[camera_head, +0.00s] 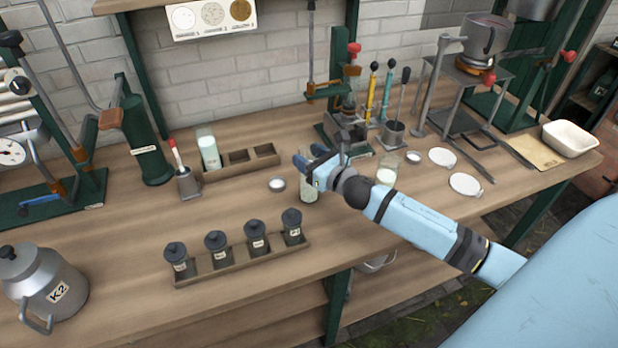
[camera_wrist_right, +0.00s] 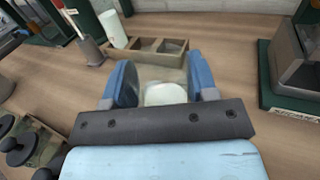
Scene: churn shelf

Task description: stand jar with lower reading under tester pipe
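A glass jar with pale contents (camera_head: 308,190) stands on the bench below my right gripper (camera_head: 311,166). In the right wrist view the jar (camera_wrist_right: 165,94) sits between the two blue fingers, nearly filling the gap; whether they press on it is unclear. A second jar of white liquid (camera_head: 386,175) stands to the right, behind my right arm. A third, taller white-filled jar (camera_head: 209,150) stands in the left slot of a wooden rack. No jar reading is legible. A green stand with a red knob (camera_head: 340,90) is behind the gripper; I cannot tell which pipe is the tester's. My left gripper is out of view.
A wooden rack (camera_head: 240,172) has two empty slots. Several dark-lidded pots stand in a tray (camera_head: 240,266) at the front. A metal can (camera_head: 42,285) is front left; a dial apparatus (camera_head: 12,152) is far left. White discs (camera_head: 466,184) lie on the right.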

